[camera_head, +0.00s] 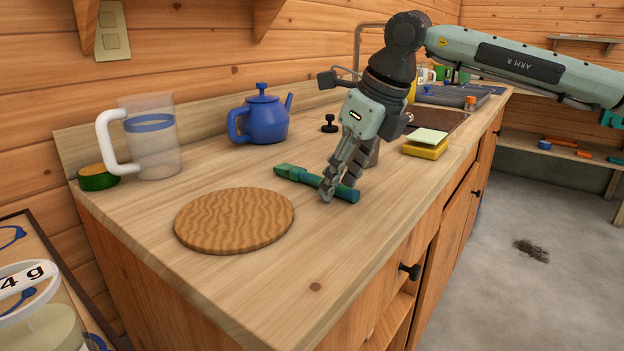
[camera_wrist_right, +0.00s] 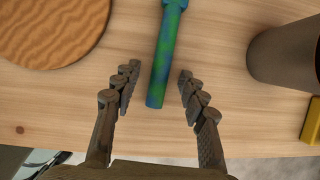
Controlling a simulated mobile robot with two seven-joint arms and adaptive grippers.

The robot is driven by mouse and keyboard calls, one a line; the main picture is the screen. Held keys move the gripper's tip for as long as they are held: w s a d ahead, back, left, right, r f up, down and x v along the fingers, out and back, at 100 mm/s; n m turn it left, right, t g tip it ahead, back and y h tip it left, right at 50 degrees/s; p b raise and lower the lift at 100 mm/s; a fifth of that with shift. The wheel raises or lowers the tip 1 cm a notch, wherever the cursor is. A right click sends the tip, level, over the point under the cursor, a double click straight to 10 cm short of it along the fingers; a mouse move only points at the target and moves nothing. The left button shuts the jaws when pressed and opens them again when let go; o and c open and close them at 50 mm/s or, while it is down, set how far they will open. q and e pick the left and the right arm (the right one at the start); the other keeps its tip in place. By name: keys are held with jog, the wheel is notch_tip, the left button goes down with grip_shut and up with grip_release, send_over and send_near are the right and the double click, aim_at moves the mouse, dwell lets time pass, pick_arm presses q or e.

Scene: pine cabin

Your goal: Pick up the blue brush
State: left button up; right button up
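A slim blue-green tool (camera_head: 303,177), which I take to be the blue brush, lies flat on the wooden counter (camera_head: 300,270). It has a green end at the left and a bluer end at the right; bristles are not clear. My right gripper (camera_head: 338,188) comes down over its right part. In the right wrist view the brush (camera_wrist_right: 166,60) lies between the spread fingers of the right gripper (camera_wrist_right: 159,72), with a gap on both sides, and its upper end runs out of the picture. My left gripper is not in view.
A round wooden board (camera_head: 235,219) lies left of the brush. A grey cylinder (camera_wrist_right: 285,50) stands close to the right finger. A yellow sponge (camera_head: 425,150), blue teapot (camera_head: 262,118) and clear jug (camera_head: 152,145) stand around. The counter front is clear.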

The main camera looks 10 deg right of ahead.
grip_shut()
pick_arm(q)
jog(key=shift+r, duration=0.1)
pick_arm(e)
jog(key=shift+r, duration=0.1)
jog(key=shift+r, duration=0.5)
notch_tip(320, 180, up, 3)
jog(key=shift+f, duration=0.1)
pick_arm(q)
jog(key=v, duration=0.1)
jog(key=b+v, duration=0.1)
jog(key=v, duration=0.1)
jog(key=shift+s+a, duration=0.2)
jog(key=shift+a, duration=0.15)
pick_arm(e)
jog(key=s+d+r, duration=0.2)
jog(key=s+r, duration=0.5)
jog(key=s, duration=0.4)
jog(key=shift+s+d, duration=0.2)
jog(key=shift+d, duration=0.1)
